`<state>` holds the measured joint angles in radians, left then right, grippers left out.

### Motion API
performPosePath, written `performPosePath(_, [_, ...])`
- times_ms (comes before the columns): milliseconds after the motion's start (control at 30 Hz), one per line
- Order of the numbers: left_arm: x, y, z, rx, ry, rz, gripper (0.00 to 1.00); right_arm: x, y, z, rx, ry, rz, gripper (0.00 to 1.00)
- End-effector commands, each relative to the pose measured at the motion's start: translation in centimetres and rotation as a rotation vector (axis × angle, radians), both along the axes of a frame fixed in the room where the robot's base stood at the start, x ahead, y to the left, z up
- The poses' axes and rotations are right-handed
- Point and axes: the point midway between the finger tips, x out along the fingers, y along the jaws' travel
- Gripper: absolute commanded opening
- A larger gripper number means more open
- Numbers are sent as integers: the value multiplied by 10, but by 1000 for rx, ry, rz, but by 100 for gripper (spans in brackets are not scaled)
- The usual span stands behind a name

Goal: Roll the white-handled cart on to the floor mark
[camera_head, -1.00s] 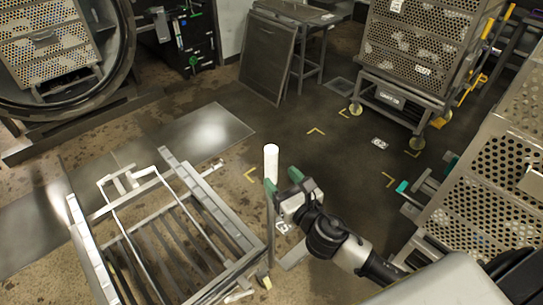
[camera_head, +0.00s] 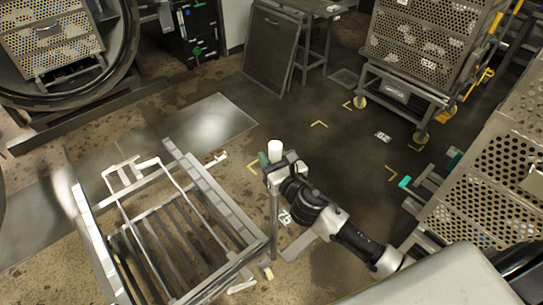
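The low metal cart (camera_head: 212,195) with a slatted bed stands at lower left. Its upright post with a white handle (camera_head: 274,147) rises at its right corner. My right gripper (camera_head: 272,163) is at the handle, covering its lower part. One green fingertip shows left of the handle; the other is hidden, so I cannot tell whether the fingers are closed on it. Yellow corner marks (camera_head: 319,124) outline a floor area beyond the cart, with a small numbered plate (camera_head: 383,136) near it. My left gripper is not in view.
A loaded perforated cart (camera_head: 412,55) on casters stands at upper right, another perforated stack (camera_head: 490,195) at right. A dark panel (camera_head: 270,50) leans on a table behind. The open round autoclave (camera_head: 128,60) is at upper left.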

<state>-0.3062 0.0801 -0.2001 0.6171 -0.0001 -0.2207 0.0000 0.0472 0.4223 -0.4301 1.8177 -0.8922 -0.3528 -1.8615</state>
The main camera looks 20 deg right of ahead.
Motion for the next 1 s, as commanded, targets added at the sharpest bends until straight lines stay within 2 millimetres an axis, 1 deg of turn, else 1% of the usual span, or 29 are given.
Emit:
performPosePath(33, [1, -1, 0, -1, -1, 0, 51, 0, 0, 0, 0, 0, 0, 19])
performPosePath(100, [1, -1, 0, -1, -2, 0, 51, 0, 0, 0, 0, 0, 1, 8])
performPosePath(167, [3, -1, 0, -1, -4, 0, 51, 0, 0, 0, 0, 0, 1, 0])
performPosePath(300, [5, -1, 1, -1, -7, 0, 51, -2, -1, 0, -1, 1, 1, 0])
performPosePath(500, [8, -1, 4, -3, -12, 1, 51, -21, -7, -1, -2, 3, 1, 0])
performPosePath(600, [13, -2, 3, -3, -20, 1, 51, -21, -7, -2, -1, 3, 0, 0])
performPosePath(733, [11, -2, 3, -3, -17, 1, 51, -20, -7, -1, -1, 3, 0, 0])
performPosePath(767, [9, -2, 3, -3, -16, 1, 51, -20, -7, -1, -1, 3, 0, 39])
performPosePath(900, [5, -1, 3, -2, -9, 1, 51, -20, -7, -1, 0, 1, 0, 60])
performPosePath(1000, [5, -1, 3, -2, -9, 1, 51, -20, -7, 0, 0, 0, 0, 60])
